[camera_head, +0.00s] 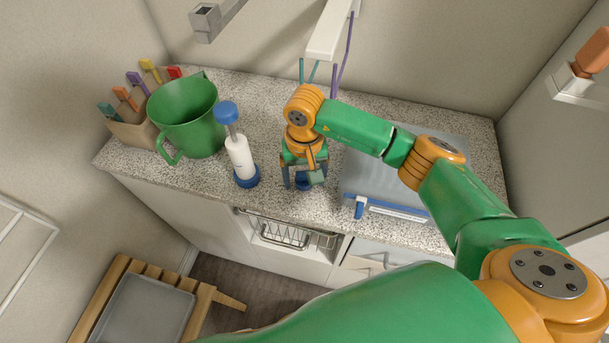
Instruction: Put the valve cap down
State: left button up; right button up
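A small blue valve cap (303,182) is low between the fingers of my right gripper (303,178), near the front edge of the speckled counter. It looks to be at counter level, but the gripper partly hides it and its contact with the counter is not clear. The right gripper points down, its fingers spread to either side of the cap, with what looks like a gap on each side. My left gripper is not in view.
A white cylinder with blue ends (240,158) stands left of the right gripper. A green pitcher (187,115) and a holder with colored handles (132,128) are farther left. A translucent blue-edged box (375,170) is close on the right. A grey tray (147,310) sits below left.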

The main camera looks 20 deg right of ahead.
aim_at(305, 182)
jog(key=shift+r+p, duration=0.3)
jog(key=shift+r+b, duration=0.3)
jog(key=shift+b, duration=0.05)
notch_tip(305, 182, up, 11)
jog(key=b, duration=0.2)
